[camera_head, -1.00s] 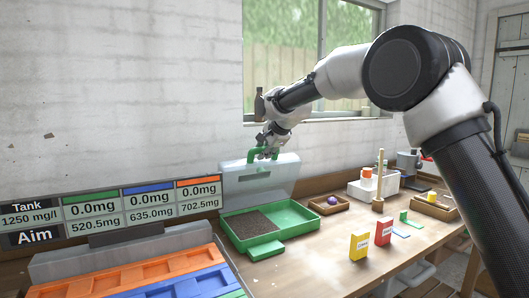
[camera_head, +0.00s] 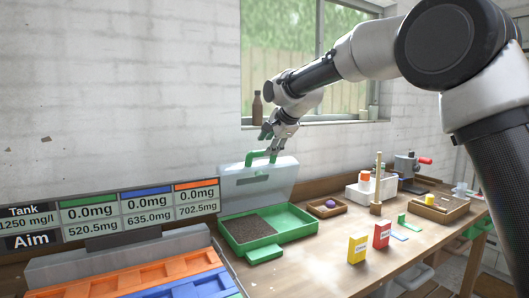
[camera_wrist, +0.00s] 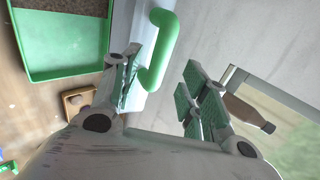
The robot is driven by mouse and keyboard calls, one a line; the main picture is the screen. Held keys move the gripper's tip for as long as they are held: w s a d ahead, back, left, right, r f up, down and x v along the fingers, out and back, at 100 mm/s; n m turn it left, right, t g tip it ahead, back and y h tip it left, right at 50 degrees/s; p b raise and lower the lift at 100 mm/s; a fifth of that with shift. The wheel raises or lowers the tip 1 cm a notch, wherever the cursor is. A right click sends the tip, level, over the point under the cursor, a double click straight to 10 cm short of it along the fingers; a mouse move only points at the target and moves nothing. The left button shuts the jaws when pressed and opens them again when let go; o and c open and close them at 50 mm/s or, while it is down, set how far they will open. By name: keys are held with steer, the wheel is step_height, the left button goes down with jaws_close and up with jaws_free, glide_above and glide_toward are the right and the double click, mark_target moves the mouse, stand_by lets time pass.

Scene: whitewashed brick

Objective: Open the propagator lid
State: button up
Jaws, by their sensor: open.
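The propagator is a green tray (camera_head: 292,224) with dark soil in part of it, on the bench by the wall. Its clear lid (camera_head: 236,190) stands raised, upright along the tray's back edge. A green handle (camera_head: 262,158) sits at the lid's top; it also shows in the wrist view (camera_wrist: 160,50). My gripper (camera_head: 276,140) is just above and beside the handle. In the wrist view my gripper (camera_wrist: 160,88) is open, with green-padded fingers spread and the handle near the left finger. I cannot tell whether that finger touches the handle.
A brown bottle (camera_head: 256,108) stands on the window sill behind my arm. Yellow (camera_head: 357,248) and red (camera_head: 382,235) packets stand on the bench front. A small wooden tray (camera_head: 327,208) is right of the propagator. A display board (camera_head: 90,226) stands left.

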steer(key=v, duration=0.5)
steer(key=s+d+f+n+g+h, duration=0.2)
steer(key=s+d+f+n+g, duration=0.1)
steer(key=s+d+f+n, duration=0.5)
steer(key=s+d+f+n+h, duration=0.1)
steer(key=s+d+f, duration=0.2)
steer(key=s+d, duration=1.3)
steer(key=s+d+f+n+h, duration=0.2)
steer(key=s+d+f, duration=0.1)
steer(key=s+d, duration=1.3)
steer(key=shift+s+d+f+g, duration=0.25)
steer(key=shift+s+g, duration=0.15)
steer(key=shift+s, duration=0.45)
